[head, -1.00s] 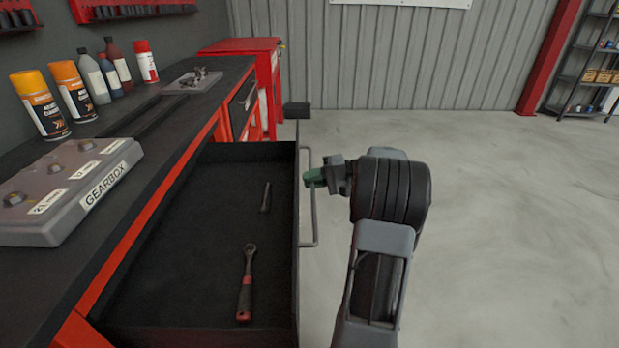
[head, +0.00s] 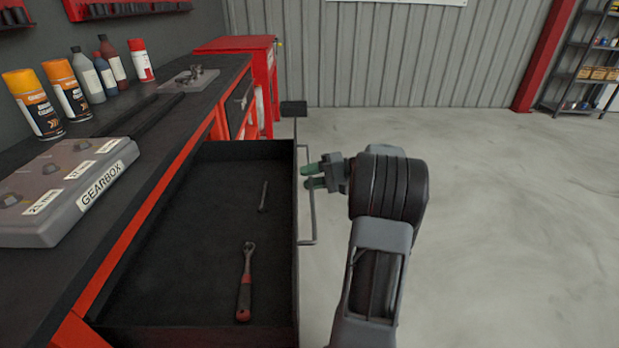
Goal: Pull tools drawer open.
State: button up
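The tools drawer (head: 200,285) is pulled out from under the black workbench top. A ratchet with a red and black handle (head: 245,285) and a thin metal tool (head: 263,197) lie in it. A grey bar handle (head: 312,228) runs along the drawer's front.
The gearbox panel (head: 62,190), spray cans (head: 34,103) and bottles stand on the workbench at left. A red cabinet (head: 262,75) stands behind. A shelf rack (head: 590,70) is at the far right. The concrete floor (head: 510,220) at right is clear.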

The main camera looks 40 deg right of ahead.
jog(key=p+v, duration=0.3)
jog(key=v, duration=1)
jog(key=shift+d, duration=0.35)
jog(key=shift+s, duration=0.25)
